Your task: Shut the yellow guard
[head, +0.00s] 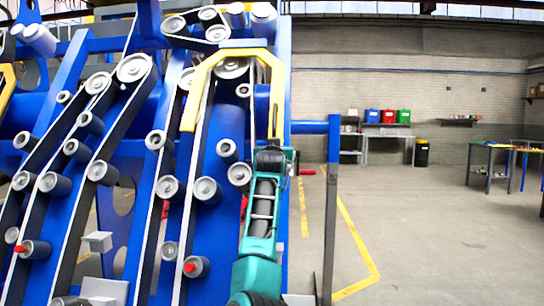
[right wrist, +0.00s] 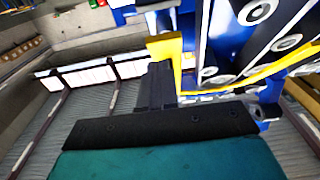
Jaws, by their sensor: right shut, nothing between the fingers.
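The yellow guard (head: 191,97) is an arch-shaped bar over the belts and rollers at the upper right of the blue chassis. My right arm rises from the bottom of the head view, and its dark gripper end (head: 272,153) is at the lower end of the guard's right leg. In the right wrist view my right gripper (right wrist: 158,72) is shut and empty. Its fingertips are close to a yellow end of the guard (right wrist: 166,47); I cannot tell whether they touch. My left gripper is not in view.
The blue chassis (head: 283,60) carries several grey rollers and dark belts. A blue bar (head: 315,127) with a post juts out right of my arm. Another yellow guard part (head: 6,84) shows at the far left. The floor (head: 430,240) on the right is clear, with benches farther back.

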